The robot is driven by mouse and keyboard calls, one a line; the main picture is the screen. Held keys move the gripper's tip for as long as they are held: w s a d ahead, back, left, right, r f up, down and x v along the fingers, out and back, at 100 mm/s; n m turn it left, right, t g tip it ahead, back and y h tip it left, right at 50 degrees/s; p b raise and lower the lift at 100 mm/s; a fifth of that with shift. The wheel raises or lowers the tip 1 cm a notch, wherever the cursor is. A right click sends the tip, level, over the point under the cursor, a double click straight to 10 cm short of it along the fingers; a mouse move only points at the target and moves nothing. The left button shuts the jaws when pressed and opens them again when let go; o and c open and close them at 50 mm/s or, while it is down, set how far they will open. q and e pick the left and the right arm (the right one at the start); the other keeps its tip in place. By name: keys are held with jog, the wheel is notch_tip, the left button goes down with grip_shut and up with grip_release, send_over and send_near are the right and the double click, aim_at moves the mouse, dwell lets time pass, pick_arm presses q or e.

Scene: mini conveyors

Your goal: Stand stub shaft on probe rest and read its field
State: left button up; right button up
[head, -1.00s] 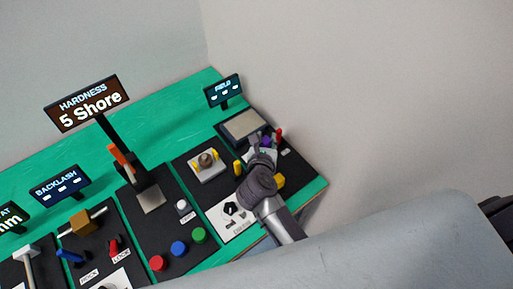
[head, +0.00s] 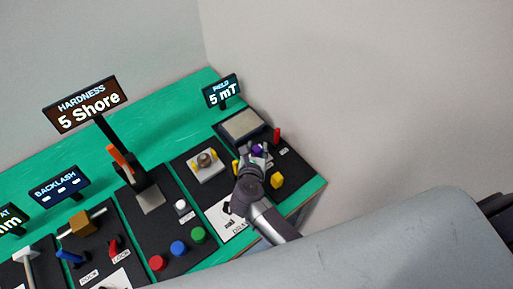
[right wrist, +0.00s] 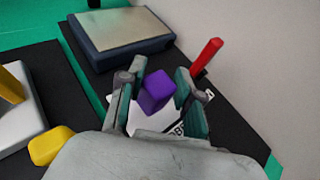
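A small purple piece (head: 257,149), likely the stub shaft, stands on a white labelled plate (right wrist: 150,122), likely the probe rest. The plate's label is partly hidden by the fingers. My right gripper (head: 256,146) is around the purple piece. In the right wrist view its fingers are apart, with the purple piece (right wrist: 157,91) between them and gaps on both sides. The FIELD display (head: 222,92) reads 5 mT. My left gripper is not in view.
A grey-topped box (right wrist: 120,30) lies behind the plate. A red peg (right wrist: 206,55) stands to its right. Yellow pieces (head: 277,181) are close to my right gripper. The hardness station, with its display (head: 87,104) reading 5 Shore, is to the left.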

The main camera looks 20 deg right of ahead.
jog(key=shift+r, duration=0.15)
jog(key=shift+s+a+r+p, duration=0.1)
jog(key=shift+s+r+p, duration=0.05)
jog(key=shift+s+p, duration=0.15)
jog(key=p+v, duration=0.3)
jog(key=v, duration=0.8)
jog(key=shift+s+a, duration=0.15)
